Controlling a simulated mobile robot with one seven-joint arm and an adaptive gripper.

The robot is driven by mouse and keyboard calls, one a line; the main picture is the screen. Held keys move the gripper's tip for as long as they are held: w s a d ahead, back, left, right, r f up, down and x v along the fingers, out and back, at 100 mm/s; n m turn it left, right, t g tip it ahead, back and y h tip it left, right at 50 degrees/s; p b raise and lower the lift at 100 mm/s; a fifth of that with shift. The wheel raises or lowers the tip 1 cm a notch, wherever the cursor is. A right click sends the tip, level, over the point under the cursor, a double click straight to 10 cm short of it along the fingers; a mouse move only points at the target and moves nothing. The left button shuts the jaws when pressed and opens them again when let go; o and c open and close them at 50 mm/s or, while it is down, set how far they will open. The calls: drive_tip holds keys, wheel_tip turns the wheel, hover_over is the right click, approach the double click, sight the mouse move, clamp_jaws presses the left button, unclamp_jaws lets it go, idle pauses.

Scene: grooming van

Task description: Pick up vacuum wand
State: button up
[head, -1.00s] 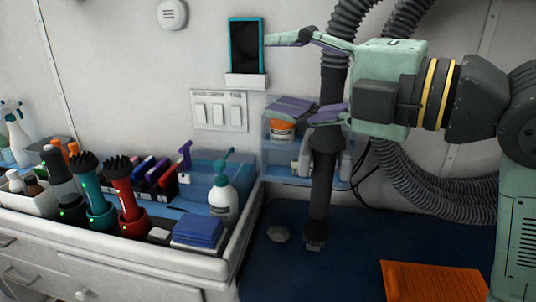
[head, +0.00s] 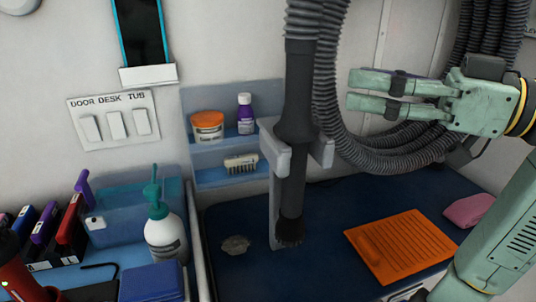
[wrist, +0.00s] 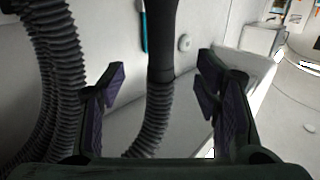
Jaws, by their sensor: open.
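The vacuum wand (head: 296,95) is a dark upright tube with a ribbed hose at its top and a brush at its lower end. It rests in a grey forked holder (head: 272,185) above the blue counter. My gripper (head: 350,90) is open and empty, to the right of the wand in the head view, its fingers pointing left towards it. In the wrist view the dark wand (wrist: 162,45) shows between the two spread purple-padded fingers (wrist: 160,85), apparently beyond the tips and touching neither.
More ribbed hose (head: 390,150) hangs behind my gripper. A blue wall shelf (head: 230,178) holds an orange-lidded jar (head: 207,126) and a purple bottle (head: 245,113). An orange mat (head: 400,246) and a pink cloth (head: 468,209) lie on the counter. A pump bottle (head: 164,235) stands at left.

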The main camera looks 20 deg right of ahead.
sight(300, 70)
drive_tip(key=p+x, duration=0.1)
drive_tip(key=x, duration=0.4)
drive_tip(key=p+x, duration=0.1)
drive_tip(key=x, duration=0.4)
drive_tip(key=shift+r+p, duration=0.2)
drive_tip(key=shift+p, duration=0.2)
drive_tip(key=shift+c, duration=0.3)
clamp_jaws()
